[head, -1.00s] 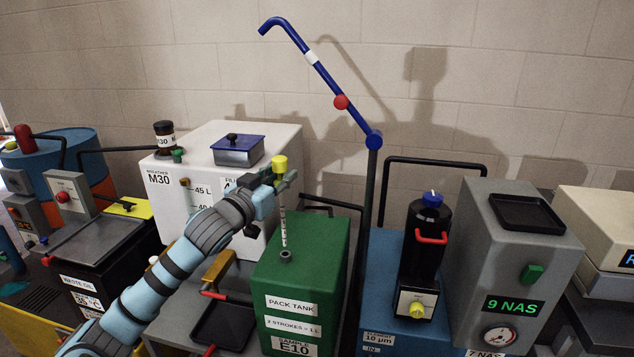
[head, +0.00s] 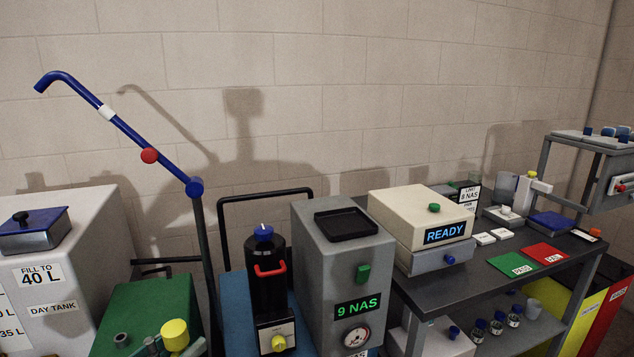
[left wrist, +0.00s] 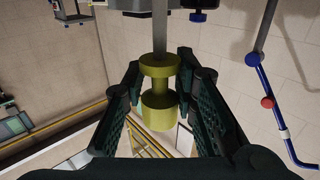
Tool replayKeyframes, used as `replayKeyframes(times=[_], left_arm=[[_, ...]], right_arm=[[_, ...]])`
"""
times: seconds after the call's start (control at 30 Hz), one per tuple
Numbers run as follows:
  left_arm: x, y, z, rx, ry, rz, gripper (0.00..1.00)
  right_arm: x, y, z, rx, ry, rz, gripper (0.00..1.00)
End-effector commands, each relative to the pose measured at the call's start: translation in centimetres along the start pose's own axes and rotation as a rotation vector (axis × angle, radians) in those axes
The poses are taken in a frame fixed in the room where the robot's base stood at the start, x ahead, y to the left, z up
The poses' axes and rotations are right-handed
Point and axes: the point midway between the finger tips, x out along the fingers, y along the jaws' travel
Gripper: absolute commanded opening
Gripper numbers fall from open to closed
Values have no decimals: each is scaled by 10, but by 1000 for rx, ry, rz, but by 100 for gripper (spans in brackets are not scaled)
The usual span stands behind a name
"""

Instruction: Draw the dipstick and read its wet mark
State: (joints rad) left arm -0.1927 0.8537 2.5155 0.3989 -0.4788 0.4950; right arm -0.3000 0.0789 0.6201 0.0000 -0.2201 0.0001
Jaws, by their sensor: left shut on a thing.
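The dipstick's yellow knob (head: 175,332) shows at the bottom edge of the head view, right of the green pack tank's filler hole (head: 121,340). My left gripper (head: 168,346) is shut on the knob; only its tip shows there. In the left wrist view, the yellow knob (left wrist: 159,110) sits between the dark fingers, and the grey dipstick rod (left wrist: 160,28) runs away from it to the top edge. The rod's far end and any wet mark are out of view. The green pack tank (head: 150,300) is partly cut off. My right gripper is not in view.
A blue crane arm (head: 125,125) rises behind the tank. A black filter unit (head: 268,275) and a grey counter reading 9 NAS (head: 330,250) stand to the right. A dark bench (head: 480,265) holds a READY box (head: 420,215), a green card (head: 515,264) and a red card (head: 546,253).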

Motion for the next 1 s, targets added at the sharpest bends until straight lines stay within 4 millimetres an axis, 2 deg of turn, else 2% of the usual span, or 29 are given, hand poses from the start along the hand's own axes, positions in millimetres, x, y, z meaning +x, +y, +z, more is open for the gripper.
replayKeyframes(times=[0.03, 0.1, 0.23, 0.43, 0.57, 0.67, 0.77, 0.83, 0.9, 1.0], left_arm=[[-8, 9, 17, -10, -5, 14, 0], [-19, 21, 35, -10, 1, 23, 0], [-37, 35, 63, -6, -6, 8, 0], [-41, 37, 72, 1, -3, 8, 0], [-35, 30, 72, 8, -2, -8, 0], [-19, 11, 74, 25, -1, -57, 0], [10, -22, 72, 39, -2, -139, 0], [37, -49, 65, 32, -3, -205, 0], [66, -73, 54, 8, -8, -264, 0], [106, -97, 27, -43, -15, -319, 0]], right_arm=[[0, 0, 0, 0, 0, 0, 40], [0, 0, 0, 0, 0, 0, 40], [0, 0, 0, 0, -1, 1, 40], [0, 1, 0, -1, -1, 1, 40], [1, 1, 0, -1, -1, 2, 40], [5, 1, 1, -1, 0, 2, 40], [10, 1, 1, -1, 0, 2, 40], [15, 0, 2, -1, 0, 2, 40], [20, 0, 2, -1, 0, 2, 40], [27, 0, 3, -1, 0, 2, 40]])
